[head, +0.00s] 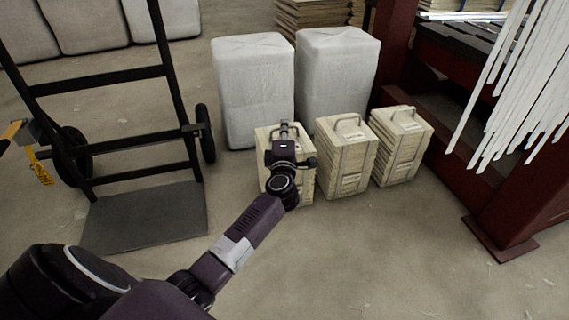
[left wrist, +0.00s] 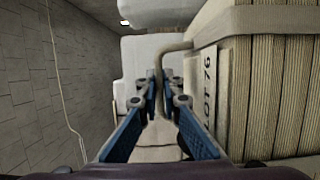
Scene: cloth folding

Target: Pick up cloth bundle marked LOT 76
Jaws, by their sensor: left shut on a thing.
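Three cream cloth bundles with straps and top handles stand in a row on the floor. The left one, the LOT 76 bundle (head: 267,180), is partly hidden behind my left gripper (head: 284,132). In the left wrist view, the label reading LOT 76 (left wrist: 208,92) shows on this bundle (left wrist: 285,90), seen sideways. My left gripper (left wrist: 163,88) is shut on its bent handle (left wrist: 170,48), with the blue fingers on either side of it. The bundle looks upright; whether it touches the floor is hard to tell. My right gripper is not in view.
A middle bundle (head: 343,160) and a right bundle (head: 402,147) stand close by. Two tall white wrapped bales (head: 252,85) are behind. A black hand truck (head: 145,220) is at left, a dark red frame (head: 510,190) at right. The front floor is clear.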

